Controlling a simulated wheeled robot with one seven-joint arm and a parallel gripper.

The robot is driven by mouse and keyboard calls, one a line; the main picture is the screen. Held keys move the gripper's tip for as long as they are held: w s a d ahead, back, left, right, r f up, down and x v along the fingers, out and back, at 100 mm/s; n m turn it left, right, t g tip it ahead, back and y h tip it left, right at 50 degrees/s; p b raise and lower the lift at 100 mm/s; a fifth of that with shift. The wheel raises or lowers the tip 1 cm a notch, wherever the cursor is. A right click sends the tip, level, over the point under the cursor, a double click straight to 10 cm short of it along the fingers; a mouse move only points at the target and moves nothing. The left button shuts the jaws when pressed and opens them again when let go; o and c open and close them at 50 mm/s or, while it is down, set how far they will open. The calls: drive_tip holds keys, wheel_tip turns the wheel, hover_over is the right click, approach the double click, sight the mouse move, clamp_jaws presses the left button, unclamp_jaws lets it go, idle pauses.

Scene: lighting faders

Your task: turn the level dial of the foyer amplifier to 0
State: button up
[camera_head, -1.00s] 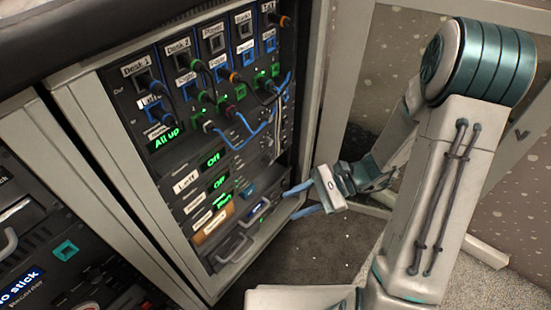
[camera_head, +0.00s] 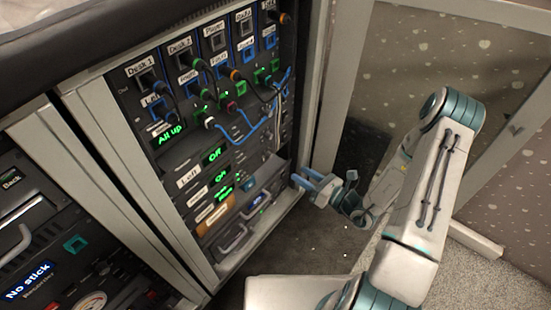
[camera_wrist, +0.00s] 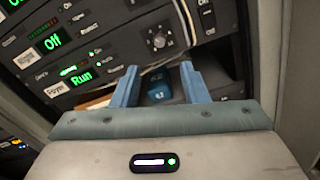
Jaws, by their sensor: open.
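The foyer amplifier (camera_wrist: 104,71) is a dark rack unit with a white "Foyer" label and a green "Run" display in the wrist view. In the head view my gripper (camera_head: 304,179) is at the rack's right edge, and the dial cannot be made out.
A small blue object (camera_wrist: 158,90) shows between my fingers in the wrist view. Units reading "Off" (camera_wrist: 53,42) and "On" sit above. Looping patch cables (camera_head: 240,130) hang on the upper rack. The rack's pale frame (camera_head: 312,100) stands beside my gripper; dark floor lies below.

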sight(272, 156)
drive_tip(key=b+x, duration=0.2)
drive_tip(key=x, duration=0.9)
drive_tip(key=shift+w+a+b, duration=0.15)
drive_tip(key=shift+b, duration=0.25)
clamp_jaws()
